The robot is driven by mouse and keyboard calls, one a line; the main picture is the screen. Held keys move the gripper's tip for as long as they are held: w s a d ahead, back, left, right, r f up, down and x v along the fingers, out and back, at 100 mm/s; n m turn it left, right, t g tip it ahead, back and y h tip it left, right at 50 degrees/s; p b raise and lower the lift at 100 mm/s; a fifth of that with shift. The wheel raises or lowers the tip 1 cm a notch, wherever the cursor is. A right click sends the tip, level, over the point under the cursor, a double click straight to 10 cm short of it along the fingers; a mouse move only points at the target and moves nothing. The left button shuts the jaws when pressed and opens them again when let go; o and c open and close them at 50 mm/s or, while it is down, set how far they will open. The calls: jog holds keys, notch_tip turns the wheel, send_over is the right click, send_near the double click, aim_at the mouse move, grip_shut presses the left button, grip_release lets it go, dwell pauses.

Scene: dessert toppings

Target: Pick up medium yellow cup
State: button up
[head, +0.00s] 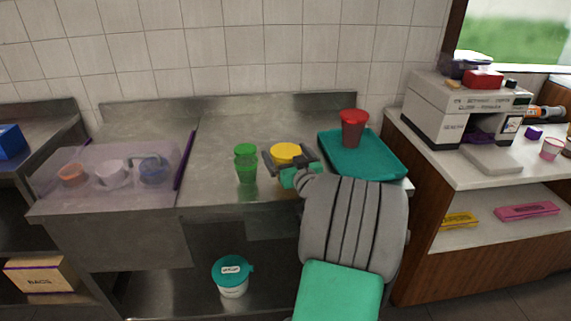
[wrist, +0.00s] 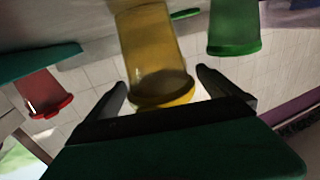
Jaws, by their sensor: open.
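The yellow cup (head: 286,153) has a yellow lid and stands on the steel counter, mostly hidden behind my gripper (head: 289,163) in the head view. In the wrist view, which is upside down, the yellow cup (wrist: 155,55) shows see-through yellow sides. My gripper (wrist: 163,85) is open, with one finger on each side of the cup near its lid. A gap shows between the right finger and the cup; contact at the left finger is unclear.
A green cup (head: 246,164) stands close on the left. A red cup (head: 352,128) stands on a teal tray (head: 385,166) to the right. A clear bin (head: 95,190) with several small tubs is at the far left. A coffee machine (head: 440,108) stands on the right counter.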

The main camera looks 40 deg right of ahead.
jog(key=shift+c, duration=0.6)
jog(key=c, duration=1.1)
jog(key=shift+c, duration=0.2)
jog(key=shift+r, duration=0.15)
